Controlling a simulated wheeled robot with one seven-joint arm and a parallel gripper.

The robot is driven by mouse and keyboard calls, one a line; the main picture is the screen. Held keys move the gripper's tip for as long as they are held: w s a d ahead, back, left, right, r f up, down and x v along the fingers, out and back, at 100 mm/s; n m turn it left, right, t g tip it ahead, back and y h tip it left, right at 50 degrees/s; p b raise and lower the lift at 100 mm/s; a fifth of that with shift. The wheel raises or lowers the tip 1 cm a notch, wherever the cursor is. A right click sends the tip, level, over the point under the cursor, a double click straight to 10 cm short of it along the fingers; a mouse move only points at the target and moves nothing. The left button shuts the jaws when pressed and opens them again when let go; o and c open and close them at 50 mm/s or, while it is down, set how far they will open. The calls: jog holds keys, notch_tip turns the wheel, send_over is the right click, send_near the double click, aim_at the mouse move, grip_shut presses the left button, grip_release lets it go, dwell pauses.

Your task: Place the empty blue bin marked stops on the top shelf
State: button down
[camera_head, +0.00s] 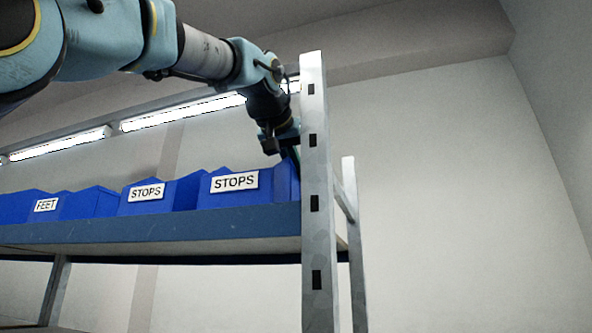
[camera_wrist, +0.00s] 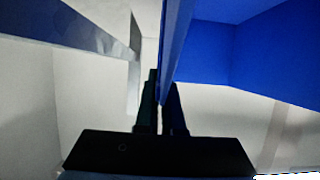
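A blue bin (camera_head: 215,198) with a white STOPS label is at the right end of the top shelf (camera_head: 150,229), level or nearly so. The shelf's front edge hides its underside, so I cannot tell whether it rests on the board. My gripper (camera_head: 288,155) is at the bin's right side, partly behind the metal upright. In the wrist view, the fingers of my gripper (camera_wrist: 161,105) lie close on both sides of the bin's thin side wall (camera_wrist: 178,35) and appear shut on it. The visible part of the bin's inside (camera_wrist: 265,50) is bare blue.
A second STOPS bin (camera_head: 167,207) and a FEET bin (camera_head: 90,205) stand to the left on the shelf. The metal upright (camera_head: 315,180) rises close to my gripper, and another post (camera_head: 356,240) stands behind it. Open space lies right of the rack.

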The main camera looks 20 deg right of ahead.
jog(key=c, duration=1)
grip_release()
jog(key=shift+c, duration=0.2)
jog(key=shift+r, duration=0.15)
jog(key=b+v, duration=0.2)
jog(key=v, duration=1)
